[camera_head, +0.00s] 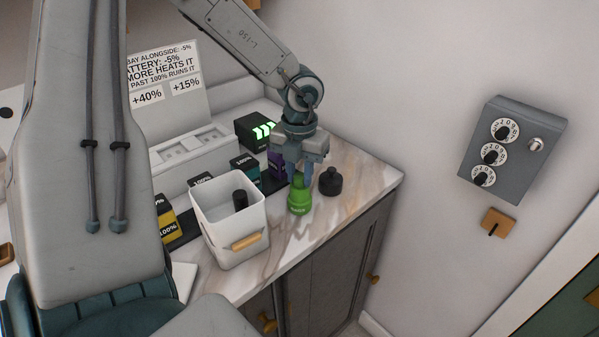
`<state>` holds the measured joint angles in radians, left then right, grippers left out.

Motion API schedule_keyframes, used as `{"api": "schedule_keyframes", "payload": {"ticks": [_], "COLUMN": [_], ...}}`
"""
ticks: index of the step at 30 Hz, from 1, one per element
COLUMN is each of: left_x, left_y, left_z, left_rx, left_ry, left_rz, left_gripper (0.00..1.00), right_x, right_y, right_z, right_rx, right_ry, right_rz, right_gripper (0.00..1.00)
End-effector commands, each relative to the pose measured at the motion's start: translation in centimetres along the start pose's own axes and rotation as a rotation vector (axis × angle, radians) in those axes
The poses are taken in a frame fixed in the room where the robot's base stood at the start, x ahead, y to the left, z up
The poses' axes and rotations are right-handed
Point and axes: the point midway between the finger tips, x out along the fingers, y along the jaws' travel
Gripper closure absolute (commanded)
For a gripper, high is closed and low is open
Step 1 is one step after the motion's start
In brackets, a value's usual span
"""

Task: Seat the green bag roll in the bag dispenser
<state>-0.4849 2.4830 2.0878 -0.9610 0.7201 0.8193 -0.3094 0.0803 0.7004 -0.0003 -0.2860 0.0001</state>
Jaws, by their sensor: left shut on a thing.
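A green bottle-shaped thing (299,197), narrower at the top and wider below, is at the marble counter near its right end. It is the only thing here that fits the green bag roll, but its shape does not make that certain. My left gripper (301,173) points down from above and is shut on its upper part. The fingers hide part of that top. I cannot tell whether its base touches the counter. I cannot make out a bag dispenser for certain. My right gripper is not in view.
A black knob-topped thing (331,182) stands close right of the green one. A white bin (228,234) with a dark cylinder inside stands left. Battery blocks (245,167) line the counter behind. A grey dial box (513,150) hangs on the right wall.

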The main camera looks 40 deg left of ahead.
Motion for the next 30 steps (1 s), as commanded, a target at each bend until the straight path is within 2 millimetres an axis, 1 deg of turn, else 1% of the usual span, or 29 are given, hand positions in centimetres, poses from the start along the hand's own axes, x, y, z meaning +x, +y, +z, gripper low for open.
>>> {"api": "schedule_keyframes", "payload": {"ticks": [1, 2, 3, 5, 12, 17, 19, 23, 28, 30], "left_x": [0.1, 0.1, 0.0, 0.0, 0.0, -0.3, -0.6, -2.9, -6.8, -8.3], "left_y": [0.0, 0.0, 0.0, 0.0, 0.0, 0.0, 0.0, 0.0, 0.0, 0.0], "left_z": [0.0, 0.0, 0.0, 0.0, 0.0, 0.0, 0.1, 0.1, 0.1, 0.2], "left_rx": [0.000, 0.000, 0.000, 0.000, 0.000, 0.000, 0.000, -0.001, -0.001, -0.002], "left_ry": [0.000, 0.000, 0.000, 0.000, 0.000, 0.000, -0.003, -0.007, -0.007, -0.007], "left_rz": [0.000, 0.000, 0.000, 0.000, 0.000, 0.001, 0.000, 0.000, -0.001, 0.001], "left_gripper": [0.97, 0.73, 0.65, 0.54, 0.53, 0.53, 0.53, 0.53, 0.53, 0.53], "right_x": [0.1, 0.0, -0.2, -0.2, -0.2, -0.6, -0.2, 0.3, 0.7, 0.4], "right_y": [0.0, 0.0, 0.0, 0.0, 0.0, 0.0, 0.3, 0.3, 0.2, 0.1], "right_z": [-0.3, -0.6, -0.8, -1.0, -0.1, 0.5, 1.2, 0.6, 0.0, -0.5], "right_rx": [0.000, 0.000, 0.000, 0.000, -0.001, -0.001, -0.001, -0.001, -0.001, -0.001], "right_ry": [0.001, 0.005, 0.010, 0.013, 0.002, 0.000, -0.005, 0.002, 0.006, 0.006], "right_rz": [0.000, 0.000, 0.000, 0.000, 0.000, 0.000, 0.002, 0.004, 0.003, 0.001], "right_gripper": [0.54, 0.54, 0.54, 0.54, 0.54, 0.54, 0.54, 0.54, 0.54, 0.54]}}
